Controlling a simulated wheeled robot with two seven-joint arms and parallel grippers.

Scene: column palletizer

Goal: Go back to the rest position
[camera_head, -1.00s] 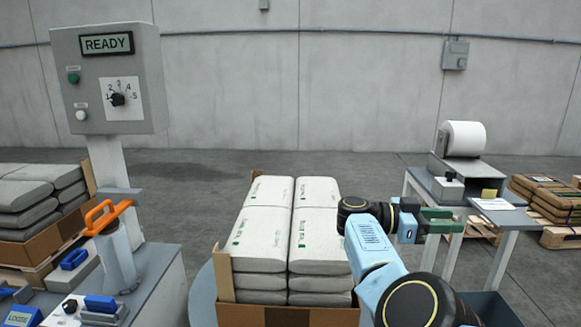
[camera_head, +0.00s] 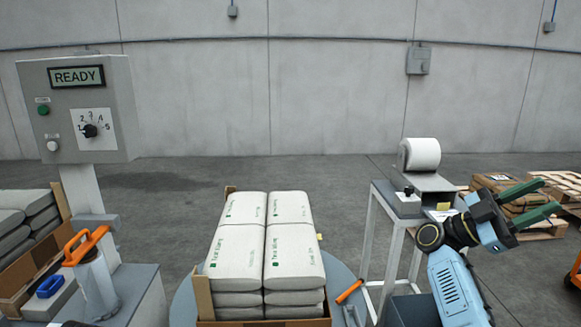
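My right gripper (camera_head: 535,201) is at the right of the head view, in front of and right of the small printer table. Its two green fingers point right and stand apart, with nothing between them. My blue and black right forearm rises from the bottom edge. My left gripper is not in view. The stacked white bags (camera_head: 292,250) stand in a brown tray at the middle, clear of my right arm.
The control box (camera_head: 75,107) reads READY at the left, above a console with an orange handle (camera_head: 85,246). A grey table (camera_head: 383,193) bears a paper roll (camera_head: 420,154). An orange-handled tool (camera_head: 349,291) lies beside the bags. Pallets (camera_head: 550,215) stand far right.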

